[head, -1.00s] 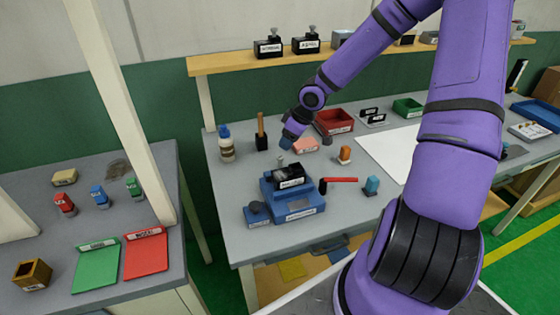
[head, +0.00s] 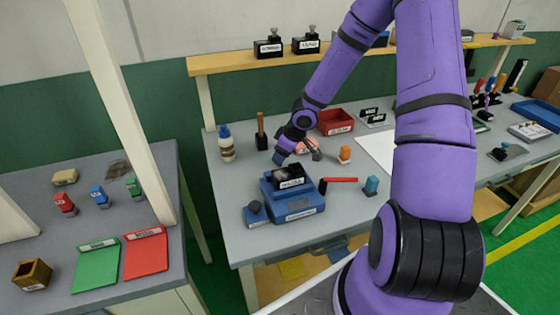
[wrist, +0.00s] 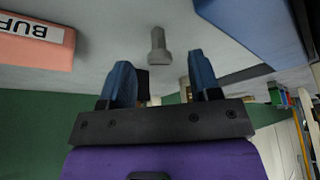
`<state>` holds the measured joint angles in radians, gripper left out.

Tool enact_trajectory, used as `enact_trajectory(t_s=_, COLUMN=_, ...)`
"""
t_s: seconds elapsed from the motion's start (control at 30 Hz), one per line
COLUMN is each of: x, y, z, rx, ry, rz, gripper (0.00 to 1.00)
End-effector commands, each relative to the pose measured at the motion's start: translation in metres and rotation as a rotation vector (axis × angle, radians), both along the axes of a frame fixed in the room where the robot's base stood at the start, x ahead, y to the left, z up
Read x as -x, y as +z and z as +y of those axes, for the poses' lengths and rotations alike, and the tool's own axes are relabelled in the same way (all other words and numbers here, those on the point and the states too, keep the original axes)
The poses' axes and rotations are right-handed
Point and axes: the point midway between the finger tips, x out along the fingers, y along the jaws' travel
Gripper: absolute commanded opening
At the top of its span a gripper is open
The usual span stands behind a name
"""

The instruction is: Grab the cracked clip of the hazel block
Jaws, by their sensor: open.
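The black hazel block (head: 289,176) sits in the blue fixture (head: 300,204) on the bench, its label facing front. My gripper (head: 279,158) is open, just behind the block, with its blue fingers pointing down and left. In the wrist view my open gripper (wrist: 162,84) has nothing between its fingers. A small grey peg-like piece (wrist: 157,50) with a wider end stands beyond the fingertips, roughly centred and apart from them. I cannot tell whether it is the clip, and no crack shows. In the head view my gripper hides that spot.
A pink block (head: 308,147) lies close to my gripper and shows in the wrist view (wrist: 36,42).

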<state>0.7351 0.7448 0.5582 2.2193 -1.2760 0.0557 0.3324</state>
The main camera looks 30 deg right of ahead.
Motion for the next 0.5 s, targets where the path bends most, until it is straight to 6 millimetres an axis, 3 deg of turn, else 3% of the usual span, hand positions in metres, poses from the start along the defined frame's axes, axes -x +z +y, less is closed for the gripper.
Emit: enact_trajectory(t_s=0.5, x=-0.008, y=-0.025, z=0.006, rx=0.0, ry=0.002, rz=0.0, gripper=0.57)
